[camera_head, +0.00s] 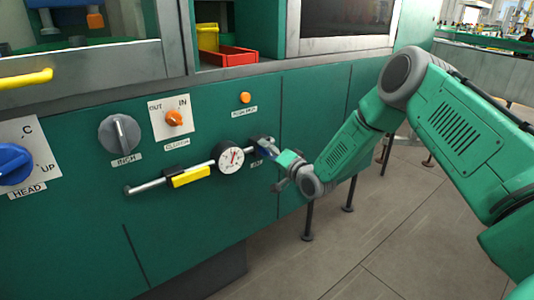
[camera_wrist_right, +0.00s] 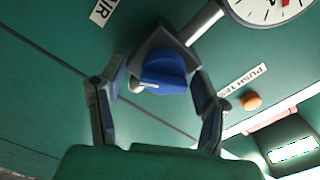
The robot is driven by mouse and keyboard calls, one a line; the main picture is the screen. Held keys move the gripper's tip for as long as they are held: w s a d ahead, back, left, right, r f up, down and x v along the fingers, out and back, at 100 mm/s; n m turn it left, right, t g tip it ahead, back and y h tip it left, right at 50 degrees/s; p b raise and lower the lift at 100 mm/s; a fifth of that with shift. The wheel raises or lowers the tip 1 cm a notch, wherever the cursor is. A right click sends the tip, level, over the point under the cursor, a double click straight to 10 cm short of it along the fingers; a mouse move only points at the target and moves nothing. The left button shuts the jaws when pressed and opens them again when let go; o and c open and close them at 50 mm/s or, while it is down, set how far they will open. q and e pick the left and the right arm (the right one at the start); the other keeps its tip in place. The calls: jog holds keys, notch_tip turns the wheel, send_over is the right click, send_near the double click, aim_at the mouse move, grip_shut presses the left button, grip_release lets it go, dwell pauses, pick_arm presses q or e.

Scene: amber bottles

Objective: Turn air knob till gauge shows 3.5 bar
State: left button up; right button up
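The air knob (camera_wrist_right: 163,72) is blue on a dark square valve body, on the green machine front. In the head view the knob (camera_head: 268,149) is partly hidden by my right gripper (camera_head: 281,170). In the wrist view my right gripper (camera_wrist_right: 158,82) is open, with one finger on each side of the knob and gaps showing on both sides. The round white gauge (camera_head: 230,160) sits left of the knob on the same pipe. It is cut off in the wrist view (camera_wrist_right: 268,8); its reading is too small to tell. My left gripper is not in view.
A yellow-handled valve (camera_head: 191,177) is on the pipe (camera_head: 149,187). An orange button (camera_head: 245,98) is above the gauge. A grey knob (camera_head: 119,134), an orange knob (camera_head: 174,118) and a blue knob (camera_head: 14,164) are to the left. Open floor (camera_head: 400,230) lies right.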

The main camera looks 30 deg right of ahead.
jog(key=shift+f, duration=0.15)
jog(key=s+d, duration=0.1)
jog(key=s, duration=1.1)
jog(key=shift+f, duration=0.1)
jog(key=s+a+f+n+g+y+p, duration=0.1)
jog(key=s+a+f+n+g+p, duration=0.45)
jog(key=s+a+f+g, duration=0.55)
jog(key=s+a+f+n+g+h+p, duration=0.1)
jog(key=s+a+f+n+g, duration=0.1)
jog(key=s, duration=1)
jog(key=s+a+f+n+g+h+p, duration=0.1)
jog(key=s+a+f+n+g, duration=0.1)
jog(key=s, duration=1.1)
jog(key=shift+s+a+n+g, duration=0.15)
jog(key=shift+a+n+g, duration=0.4)
jog(key=shift+n+g, duration=0.65)
